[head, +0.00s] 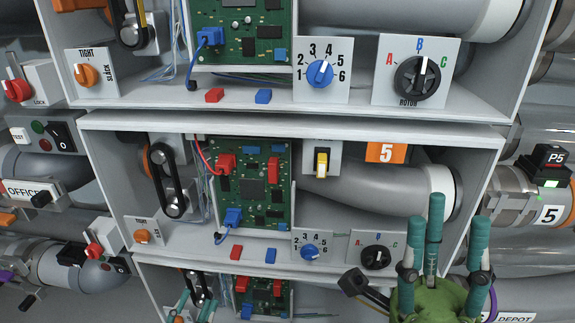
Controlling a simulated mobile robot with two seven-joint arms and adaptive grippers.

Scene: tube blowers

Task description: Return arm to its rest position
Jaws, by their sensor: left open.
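My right gripper (440,235) is at the lower right, with teal fingers pointing up and standing apart, in front of the middle cabinet's lower right corner. A rounded green body (432,304) shows between the lower parts of its fingers. I cannot tell whether the gripper holds it. My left gripper (194,304) appears only as small teal fingertips at the bottom left, in front of the lowest cabinet. It is open, and nothing shows between its tips. Most of both arms is out of view.
The middle cabinet (110,122) holds a green circuit board (253,185), a black belt (167,180) and a grey tube (375,190). A black rotary knob (376,257) is near my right fingers. A dark connector (353,282) is left of them. Tubes (530,235) run at the right.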

